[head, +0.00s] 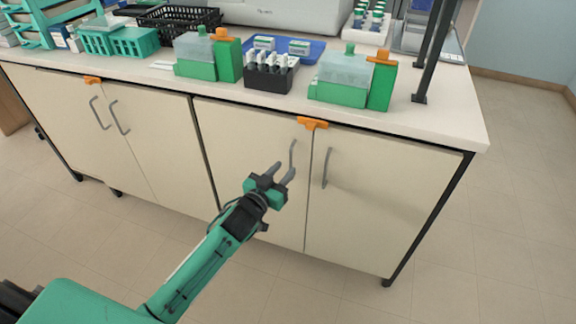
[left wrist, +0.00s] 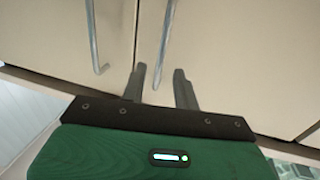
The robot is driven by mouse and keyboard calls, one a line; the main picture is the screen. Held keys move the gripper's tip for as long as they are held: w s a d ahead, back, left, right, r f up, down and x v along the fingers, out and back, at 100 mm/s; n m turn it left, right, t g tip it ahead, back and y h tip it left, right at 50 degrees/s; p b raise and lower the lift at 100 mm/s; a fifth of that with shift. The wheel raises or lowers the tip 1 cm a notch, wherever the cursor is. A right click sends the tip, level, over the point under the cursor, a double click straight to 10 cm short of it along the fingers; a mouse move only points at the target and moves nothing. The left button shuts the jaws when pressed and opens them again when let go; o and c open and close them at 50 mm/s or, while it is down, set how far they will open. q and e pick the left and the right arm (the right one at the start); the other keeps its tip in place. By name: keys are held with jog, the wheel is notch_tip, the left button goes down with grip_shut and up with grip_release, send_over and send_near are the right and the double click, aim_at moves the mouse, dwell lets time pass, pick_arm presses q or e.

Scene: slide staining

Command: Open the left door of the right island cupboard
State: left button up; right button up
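The right island cupboard has two shut cream doors, a left door (head: 245,150) and a right door (head: 365,200). The left door's grey bar handle (head: 292,153) stands near the central seam, and the right door's handle (head: 325,168) is just across it. My left gripper (head: 281,172) is open in front of the left door, with its fingertips close to that door's handle. In the left wrist view, a bar handle (left wrist: 164,40) runs down between the two open fingers (left wrist: 158,85). I cannot tell whether a finger touches it. My right gripper is out of view.
An orange clip (head: 312,123) sits above the seam at the counter edge. The worktop (head: 450,125) holds green staining boxes (head: 342,80), a dark bottle rack (head: 270,75) and a blue tray (head: 310,50). The left cupboard (head: 150,140) is shut. Floor in front is clear.

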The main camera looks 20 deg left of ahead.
aim_at(288, 165)
pick_arm(q)
jog(key=shift+x, duration=1.7)
grip_shut()
